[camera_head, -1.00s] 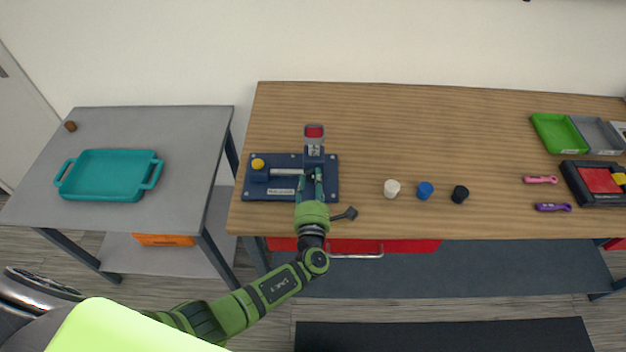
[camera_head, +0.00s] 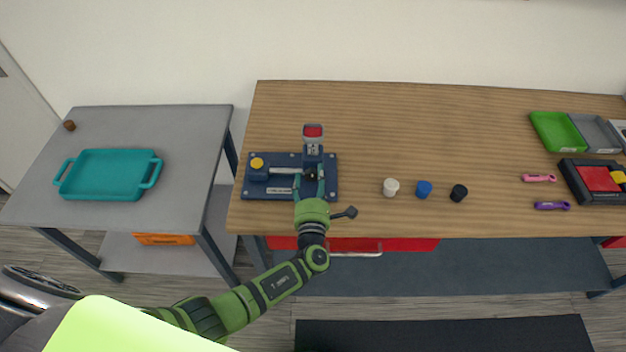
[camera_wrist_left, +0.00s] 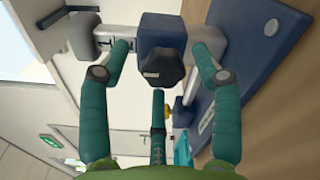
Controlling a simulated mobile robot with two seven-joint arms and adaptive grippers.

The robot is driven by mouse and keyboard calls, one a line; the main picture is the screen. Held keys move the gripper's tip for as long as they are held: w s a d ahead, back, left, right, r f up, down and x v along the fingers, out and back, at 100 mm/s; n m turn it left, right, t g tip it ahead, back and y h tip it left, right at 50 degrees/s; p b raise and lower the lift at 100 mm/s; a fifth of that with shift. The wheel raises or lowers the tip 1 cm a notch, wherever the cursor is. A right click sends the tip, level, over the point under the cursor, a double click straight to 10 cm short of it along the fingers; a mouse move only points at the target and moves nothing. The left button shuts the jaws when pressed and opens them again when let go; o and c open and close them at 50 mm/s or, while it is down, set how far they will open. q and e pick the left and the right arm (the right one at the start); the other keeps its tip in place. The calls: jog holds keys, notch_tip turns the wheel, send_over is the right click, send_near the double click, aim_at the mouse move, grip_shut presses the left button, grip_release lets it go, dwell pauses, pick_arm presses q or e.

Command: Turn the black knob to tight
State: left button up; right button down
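A black knob (camera_head: 311,173) sits on the front of a dark blue block on the blue clamp fixture (camera_head: 331,188). In the left wrist view the knob (camera_wrist_left: 163,69) is large and faceted, with a small label that I cannot read. My left gripper (camera_head: 309,181) is at the knob with its teal fingers spread. In the wrist view two fingers stand on either side of the knob and a third is below it, with gaps between. A post with scale marks and a red-topped end (camera_head: 313,131) rises behind the block. My right gripper is not in view.
A yellow button (camera_head: 257,162) is at the fixture's left. White (camera_head: 391,187), blue (camera_head: 424,190) and black (camera_head: 459,193) caps stand to the right on the wooden table (camera_head: 420,130). A teal tray (camera_head: 104,197) is on the grey side table.

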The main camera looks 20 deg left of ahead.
pick_arm(q)
jog(key=shift+f, duration=0.1)
jog(key=shift+s, duration=0.25)
jog(key=v, duration=1.1)
jog(key=shift+s, duration=0.25)
